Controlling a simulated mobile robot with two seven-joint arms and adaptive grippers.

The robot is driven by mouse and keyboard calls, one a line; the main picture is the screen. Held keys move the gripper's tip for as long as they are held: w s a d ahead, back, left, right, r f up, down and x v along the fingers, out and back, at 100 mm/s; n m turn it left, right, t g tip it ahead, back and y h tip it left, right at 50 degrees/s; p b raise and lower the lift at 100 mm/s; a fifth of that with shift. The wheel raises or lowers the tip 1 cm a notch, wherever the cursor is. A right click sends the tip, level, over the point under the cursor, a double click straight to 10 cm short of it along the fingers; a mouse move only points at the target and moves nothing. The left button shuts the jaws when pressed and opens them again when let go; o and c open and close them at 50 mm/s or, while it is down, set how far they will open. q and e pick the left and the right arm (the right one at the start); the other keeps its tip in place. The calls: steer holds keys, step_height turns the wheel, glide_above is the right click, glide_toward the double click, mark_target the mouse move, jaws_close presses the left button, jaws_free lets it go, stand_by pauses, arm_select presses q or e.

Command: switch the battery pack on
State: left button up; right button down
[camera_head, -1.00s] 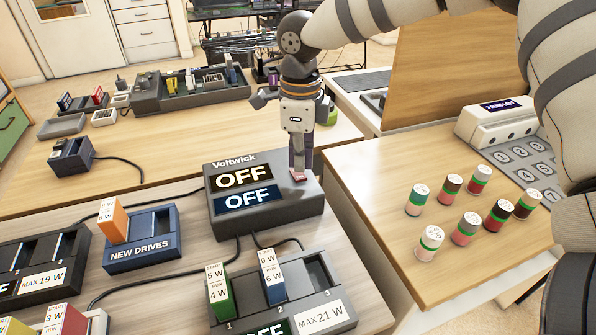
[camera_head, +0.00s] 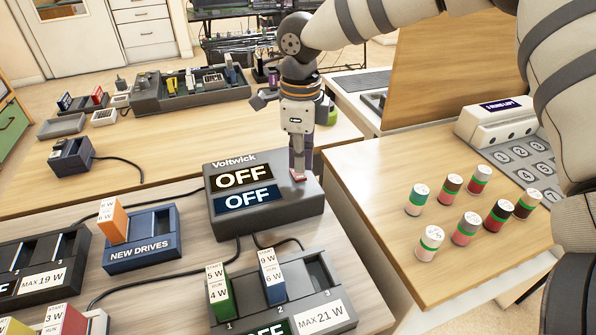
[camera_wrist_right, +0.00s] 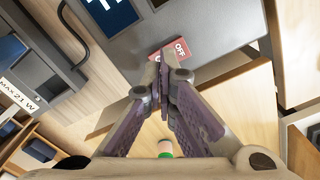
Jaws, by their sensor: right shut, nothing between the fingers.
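The battery pack (camera_head: 264,213) is a dark grey Voltwick box on the table, with two displays that both read OFF. A red switch (camera_head: 298,175) sits on its top right part; in the right wrist view the red switch (camera_wrist_right: 177,50) shows the word OFF, and its other end is hidden behind my fingers. My right gripper (camera_head: 298,170) points down at the switch, shut and empty. In the right wrist view its fingertips (camera_wrist_right: 165,75) are together at the switch's edge; I cannot tell whether they touch it. My left gripper is not in view.
A dock marked MAX 21 W (camera_head: 315,312) with a green and a blue module stands in front. A blue NEW DRIVES holder (camera_head: 145,248) is at left. Several striped cylinders (camera_head: 467,228) stand on the right table. Cables run behind and before the box.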

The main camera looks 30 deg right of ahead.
mark_target(300, 177)
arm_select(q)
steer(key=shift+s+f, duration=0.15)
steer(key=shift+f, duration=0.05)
arm_select(e)
steer(key=shift+s+f, duration=0.1)
steer(key=shift+f, duration=1.05)
step_height(300, 177, up, 5)
steer(key=shift+r+p, duration=0.1)
steer(key=shift+p, duration=0.5)
steer(key=shift+r, duration=1)
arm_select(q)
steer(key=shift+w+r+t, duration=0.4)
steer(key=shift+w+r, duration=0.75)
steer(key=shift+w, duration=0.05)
arm_select(e)
steer(key=shift+f, duration=0.1)
